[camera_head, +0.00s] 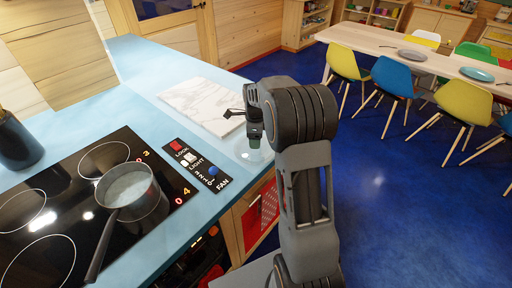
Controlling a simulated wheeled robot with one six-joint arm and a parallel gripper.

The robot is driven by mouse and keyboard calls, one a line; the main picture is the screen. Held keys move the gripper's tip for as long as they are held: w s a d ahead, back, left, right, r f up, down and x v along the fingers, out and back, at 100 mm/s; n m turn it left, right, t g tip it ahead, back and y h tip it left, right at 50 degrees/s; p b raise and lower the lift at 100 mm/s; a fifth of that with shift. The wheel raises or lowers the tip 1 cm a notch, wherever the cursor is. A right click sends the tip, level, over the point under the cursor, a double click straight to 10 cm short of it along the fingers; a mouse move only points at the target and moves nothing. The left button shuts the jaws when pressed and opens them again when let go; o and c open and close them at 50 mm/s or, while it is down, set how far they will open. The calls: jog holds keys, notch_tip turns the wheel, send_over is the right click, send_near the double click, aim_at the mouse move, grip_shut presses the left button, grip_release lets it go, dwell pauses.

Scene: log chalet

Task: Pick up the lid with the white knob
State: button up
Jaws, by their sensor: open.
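A clear, round glass-like piece (257,156), which looks like a lid, lies at the right edge of the light blue counter (180,215). My arm hides part of it, and I cannot make out a white knob. My gripper (243,128) is open and appears empty. It is above or beside the glass piece, with one dark finger pointing left over the marble board and the other end close to the glass. I cannot tell whether they touch.
A grey saucepan (133,196) with its handle toward the front stands on the black hob (70,225). A control panel (198,165) and a white marble board (199,103) are nearby. Chairs and a table (400,42) stand across open blue floor.

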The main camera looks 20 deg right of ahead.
jog(key=shift+f, duration=1.15)
jog(key=shift+c, duration=0.2)
jog(key=c, duration=1)
jog(key=shift+c, duration=0.4)
jog(key=shift+r, duration=0.15)
